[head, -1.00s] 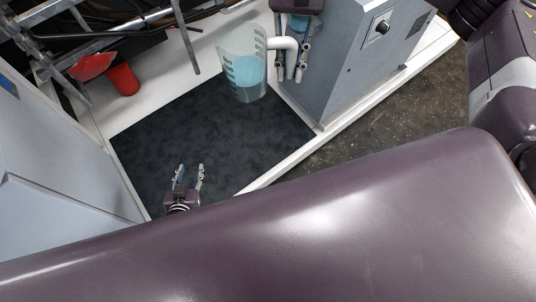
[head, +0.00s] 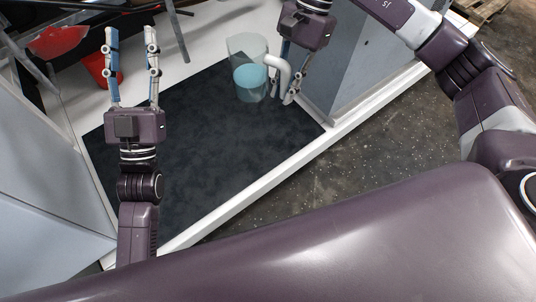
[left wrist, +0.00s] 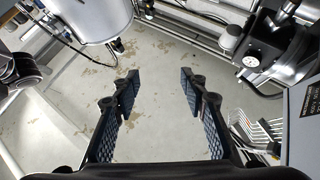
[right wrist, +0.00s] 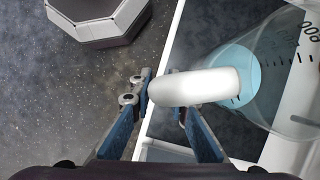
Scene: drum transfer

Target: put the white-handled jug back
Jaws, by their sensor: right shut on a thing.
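The clear jug (head: 247,62) with pale blue liquid stands over the back right part of the dark mat. I cannot tell whether it touches the mat. My right gripper (head: 290,97) is shut on its white handle (head: 279,72). In the right wrist view the handle (right wrist: 196,87) sits between the fingers of my right gripper (right wrist: 157,110), and the jug (right wrist: 262,70) shows graduation marks. My left gripper (head: 133,30) is open and empty, raised left of the jug. Its parted fingers also show in the left wrist view (left wrist: 158,85).
The dark mat (head: 190,150) has a clear middle and a raised white edge (head: 245,190). A grey cabinet (head: 345,60) stands close right of my right gripper. A red container (head: 97,68) is at the left. A silver drum (left wrist: 85,18) and gauge (left wrist: 253,58) are near my left gripper.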

